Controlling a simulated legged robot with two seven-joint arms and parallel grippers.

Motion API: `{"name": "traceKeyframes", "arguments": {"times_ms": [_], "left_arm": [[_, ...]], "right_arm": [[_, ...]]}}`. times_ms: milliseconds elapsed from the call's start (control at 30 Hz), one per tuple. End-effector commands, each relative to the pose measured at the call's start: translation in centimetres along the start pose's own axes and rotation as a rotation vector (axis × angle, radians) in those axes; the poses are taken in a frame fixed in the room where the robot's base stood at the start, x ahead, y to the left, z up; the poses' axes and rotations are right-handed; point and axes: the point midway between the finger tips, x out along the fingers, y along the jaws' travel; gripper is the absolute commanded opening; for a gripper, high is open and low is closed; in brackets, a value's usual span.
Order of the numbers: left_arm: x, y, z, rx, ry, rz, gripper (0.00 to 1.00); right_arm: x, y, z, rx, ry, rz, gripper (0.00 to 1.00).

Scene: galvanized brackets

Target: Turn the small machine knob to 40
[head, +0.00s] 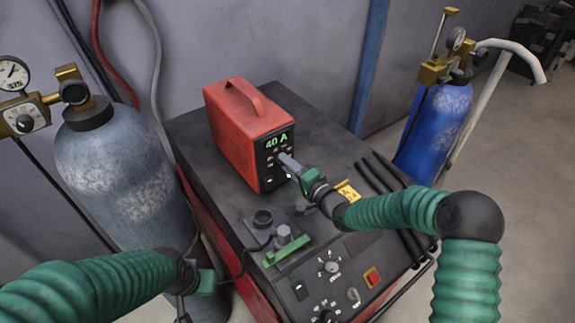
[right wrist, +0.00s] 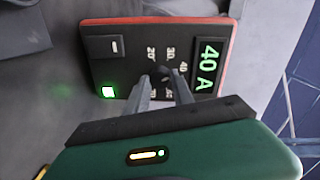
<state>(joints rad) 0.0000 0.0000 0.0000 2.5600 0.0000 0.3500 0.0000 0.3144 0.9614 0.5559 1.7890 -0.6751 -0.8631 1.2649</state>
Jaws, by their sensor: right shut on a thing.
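The small red machine (head: 237,122) stands on the dark top of a larger cabinet. Its green display (head: 276,141) reads 40 A, and the display also shows in the right wrist view (right wrist: 208,67). My right gripper (head: 285,162) reaches its front panel from the right. In the right wrist view the fingers (right wrist: 162,92) are shut on the small dark knob (right wrist: 161,72), which they mostly hide. Printed numbers, 20, 30 and 40 among them, ring the knob. My left gripper (head: 201,283) is low at the left, beside the cabinet; its fingers are not clear.
The cabinet top (head: 190,130) holds a grey device with a green strip (head: 286,252) in front of the machine. Below are a panel dial (head: 331,267) and a red switch (head: 372,277). A grey cylinder (head: 110,165) stands left, a blue cylinder (head: 435,125) right.

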Motion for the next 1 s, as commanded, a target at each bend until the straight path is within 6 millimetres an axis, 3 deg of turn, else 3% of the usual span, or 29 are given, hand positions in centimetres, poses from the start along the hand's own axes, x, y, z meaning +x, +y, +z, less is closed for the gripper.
{"name": "traceKeyframes", "arguments": {"times_ms": [533,567,700,1000], "left_arm": [[0.02,0.00,0.00,0.000,0.000,0.000,0.36],[0.02,0.00,0.00,0.000,0.000,0.000,0.36],[0.02,0.00,0.01,0.000,0.000,0.000,0.36],[0.04,0.00,0.01,0.000,0.000,0.000,0.36]], "right_arm": [[-0.08,0.30,-0.25,0.029,0.003,0.005,0.00],[-0.08,0.31,-0.25,0.029,0.003,0.005,0.30],[-0.06,0.25,-0.18,0.029,0.001,0.004,0.48],[-0.13,0.10,-0.06,0.027,0.000,0.001,0.50]]}}
